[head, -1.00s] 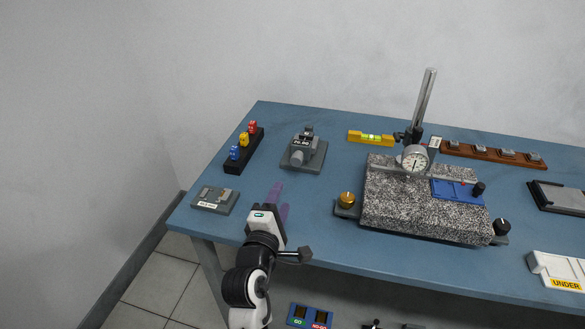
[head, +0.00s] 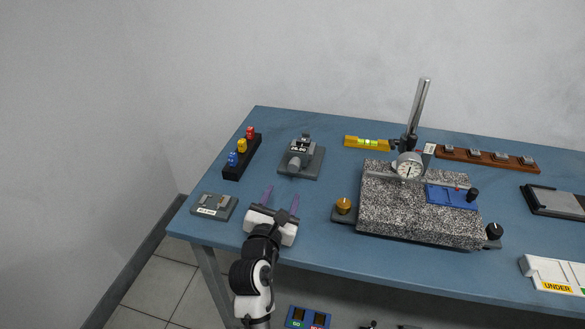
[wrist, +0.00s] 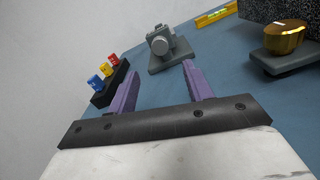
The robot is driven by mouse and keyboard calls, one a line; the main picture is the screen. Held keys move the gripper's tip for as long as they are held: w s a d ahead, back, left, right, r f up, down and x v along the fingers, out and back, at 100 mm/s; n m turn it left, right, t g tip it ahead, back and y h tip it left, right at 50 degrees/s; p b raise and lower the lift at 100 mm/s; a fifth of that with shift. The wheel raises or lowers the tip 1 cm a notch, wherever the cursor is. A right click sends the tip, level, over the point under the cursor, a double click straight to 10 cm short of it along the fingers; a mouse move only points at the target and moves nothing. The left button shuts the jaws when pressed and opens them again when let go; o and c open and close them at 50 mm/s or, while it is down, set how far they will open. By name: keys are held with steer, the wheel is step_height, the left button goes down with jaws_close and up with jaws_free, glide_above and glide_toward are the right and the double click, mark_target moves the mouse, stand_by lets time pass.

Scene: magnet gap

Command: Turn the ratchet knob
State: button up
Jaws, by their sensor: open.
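A grey measuring device (head: 301,158) with a small numeric display stands on the blue table, left of its middle. A grey round knob (head: 294,163) sticks out of its near side, and I take this for the ratchet knob. My gripper (head: 280,198) is open and empty, with two purple fingers spread apart. It is over the table's front left part, short of the device and apart from it. In the wrist view both fingers (wrist: 160,72) point toward the device.
A black rack (head: 242,157) with red, yellow and blue pieces stands left of the device. A small grey box (head: 213,206) lies at the front left. The table between gripper and device is clear.

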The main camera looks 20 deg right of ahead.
mark_target(293, 169)
steer(key=p+x, duration=0.1)
steer(key=x, duration=1)
steer(key=shift+s+p, duration=0.1)
steer(key=shift+p, duration=0.25)
steer(key=c, duration=1)
steer(key=shift+m, duration=0.4)
steer(key=m+p, duration=0.1)
steer(key=m, duration=0.2)
steer(key=shift+m, duration=0.4)
steer(key=m, duration=0.4)
steer(key=shift+m, duration=0.3)
